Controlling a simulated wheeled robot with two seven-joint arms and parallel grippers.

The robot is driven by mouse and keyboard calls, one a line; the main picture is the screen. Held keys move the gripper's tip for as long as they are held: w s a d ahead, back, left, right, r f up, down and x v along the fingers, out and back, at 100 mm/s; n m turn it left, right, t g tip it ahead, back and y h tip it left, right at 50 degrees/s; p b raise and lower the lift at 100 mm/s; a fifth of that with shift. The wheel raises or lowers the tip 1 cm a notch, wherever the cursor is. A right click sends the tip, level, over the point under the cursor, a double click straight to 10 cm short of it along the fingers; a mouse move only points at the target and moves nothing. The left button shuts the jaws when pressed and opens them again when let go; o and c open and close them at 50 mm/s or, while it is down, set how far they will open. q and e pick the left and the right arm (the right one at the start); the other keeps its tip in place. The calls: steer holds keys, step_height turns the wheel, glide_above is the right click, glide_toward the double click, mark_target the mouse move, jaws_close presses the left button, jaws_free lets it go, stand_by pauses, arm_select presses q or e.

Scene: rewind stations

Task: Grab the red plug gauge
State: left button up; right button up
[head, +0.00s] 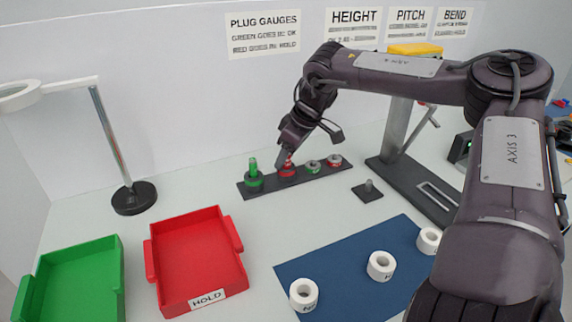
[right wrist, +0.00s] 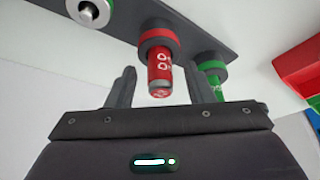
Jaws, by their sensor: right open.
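The red plug gauge (head: 288,171) stands upright in the dark rack (head: 327,178) at the back of the bench, second from the left. My right gripper (head: 289,155) reaches down to it from above. In the right wrist view the red gauge (right wrist: 160,68) has its handle in the gap between the two fingers of my right gripper (right wrist: 157,78). The fingers are open, with space on both sides of the handle. The green plug gauge (head: 254,178) stands just left of it in the rack and shows beside a finger in the wrist view (right wrist: 213,76). My left gripper is out of view.
Two short ring-collared pieces (head: 334,160) occupy the rack's right end. A height stand (head: 399,125) stands to the right. A red HOLD tray (head: 190,260) and a green tray (head: 72,285) lie front left. White rolls (head: 381,265) sit on a blue mat (head: 335,262). A lamp (head: 133,198) stands left.

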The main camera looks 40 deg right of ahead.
steer(key=shift+c, duration=0.2)
jaws_close()
stand_by(0.3)
